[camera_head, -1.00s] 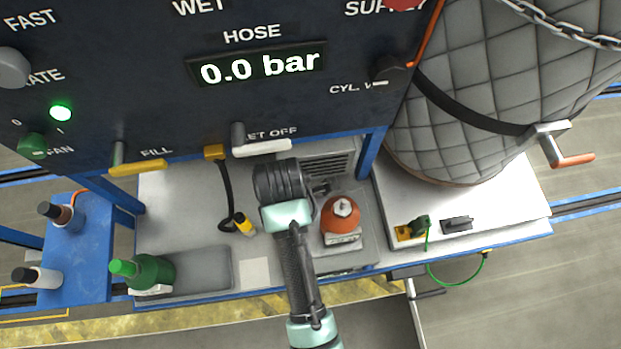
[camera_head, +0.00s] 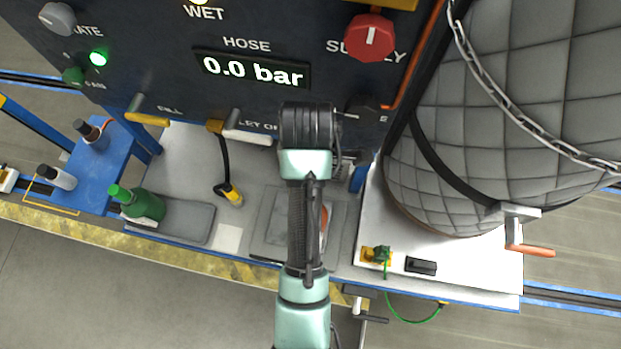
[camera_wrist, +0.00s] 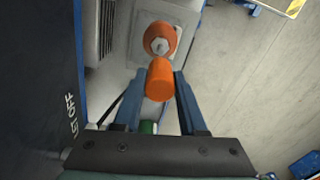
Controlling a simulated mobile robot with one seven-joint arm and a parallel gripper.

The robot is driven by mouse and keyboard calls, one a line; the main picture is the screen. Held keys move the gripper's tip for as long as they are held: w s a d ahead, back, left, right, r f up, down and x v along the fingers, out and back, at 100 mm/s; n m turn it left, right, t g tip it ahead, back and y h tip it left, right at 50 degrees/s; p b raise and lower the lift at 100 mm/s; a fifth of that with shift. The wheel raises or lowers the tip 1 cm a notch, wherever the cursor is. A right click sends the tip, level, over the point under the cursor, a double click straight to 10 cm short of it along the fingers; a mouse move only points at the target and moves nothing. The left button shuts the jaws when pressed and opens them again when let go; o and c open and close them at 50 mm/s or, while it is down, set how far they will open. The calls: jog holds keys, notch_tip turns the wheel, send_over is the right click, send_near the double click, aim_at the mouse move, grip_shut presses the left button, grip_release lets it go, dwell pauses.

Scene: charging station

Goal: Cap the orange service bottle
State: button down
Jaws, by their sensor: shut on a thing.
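The orange service bottle (camera_wrist: 159,38) stands upright on the bench in the wrist view, with a pale neck on top. In the head view my arm hides most of it and only an orange sliver (camera_head: 324,220) shows. My gripper (camera_wrist: 160,74) is shut on an orange cylindrical cap (camera_wrist: 160,82), held between the fingertips. In the wrist view the cap appears just below the bottle's neck and apart from it. The height gap between them is hard to judge. The gripper's fingers are hidden behind my arm in the head view.
The dark control panel (camera_head: 170,75) rises behind the bench, with yellow and white levers. A quilted cylinder (camera_head: 490,120) stands at right. A yellow-ended black hose (camera_head: 232,193) hangs near the bench's middle.

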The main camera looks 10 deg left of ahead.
jog(key=shift+d+f+b, duration=0.1)
jog(key=shift+f+b, duration=1.5)
jog(key=shift+f, duration=1.35)
jog(key=shift+p, duration=1.1)
jog(key=shift+f+b, duration=1.6)
jog(key=shift+f, duration=1.05)
jog(key=shift+c, duration=1.9)
grip_release()
jog(key=shift+r, duration=0.1)
